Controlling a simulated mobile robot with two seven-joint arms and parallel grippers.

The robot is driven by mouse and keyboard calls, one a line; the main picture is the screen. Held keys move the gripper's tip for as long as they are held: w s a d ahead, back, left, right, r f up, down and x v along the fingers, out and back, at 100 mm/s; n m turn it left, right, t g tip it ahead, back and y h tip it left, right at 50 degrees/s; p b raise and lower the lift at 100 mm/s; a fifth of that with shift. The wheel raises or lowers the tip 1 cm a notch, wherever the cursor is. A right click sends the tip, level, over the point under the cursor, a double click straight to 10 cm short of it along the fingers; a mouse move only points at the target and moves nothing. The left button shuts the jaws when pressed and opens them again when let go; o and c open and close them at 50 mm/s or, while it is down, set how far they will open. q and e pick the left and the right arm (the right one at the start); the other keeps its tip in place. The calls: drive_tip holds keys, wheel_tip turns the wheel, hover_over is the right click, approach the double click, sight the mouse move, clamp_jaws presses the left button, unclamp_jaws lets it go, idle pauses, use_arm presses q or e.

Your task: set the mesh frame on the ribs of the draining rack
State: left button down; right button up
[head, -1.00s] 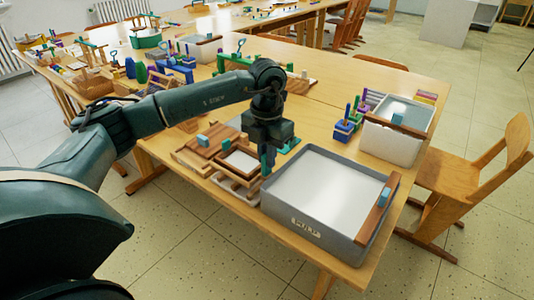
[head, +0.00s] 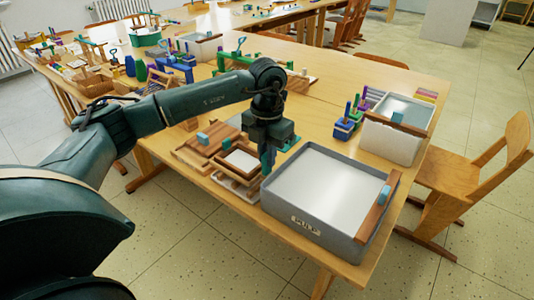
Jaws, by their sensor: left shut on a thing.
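The mesh frame (head: 242,160), a small wooden frame with a pale mesh and a green grip on its far side, is near the table's front edge. My left gripper (head: 267,161) points down at its right side and is shut on it. The draining rack (head: 238,187), pale and low, lies under the frame and shows only in part along the front. The frame and my gripper hide most of its ribs. I cannot tell whether the frame touches them. My right gripper is not in view.
A large grey vat (head: 305,224) with a wooden bar on its right rim stands close to the right of the gripper. Wooden boards with a blue knob (head: 202,139) lie just left. A second tub (head: 390,145) and colored pegs stand farther right.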

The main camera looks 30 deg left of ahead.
use_arm(q)
drive_tip(key=shift+f, duration=0.2)
drive_tip(key=shift+f+b, duration=0.35)
drive_tip(key=shift+f, duration=0.05)
drive_tip(key=shift+f, duration=0.45)
idle(1.2)
idle(0.3)
drive_tip(key=c, duration=1.4)
unclamp_jaws()
drive_tip(key=shift+o, duration=0.2)
drive_tip(key=shift+d+f, duration=0.1)
drive_tip(key=shift+d, duration=0.05)
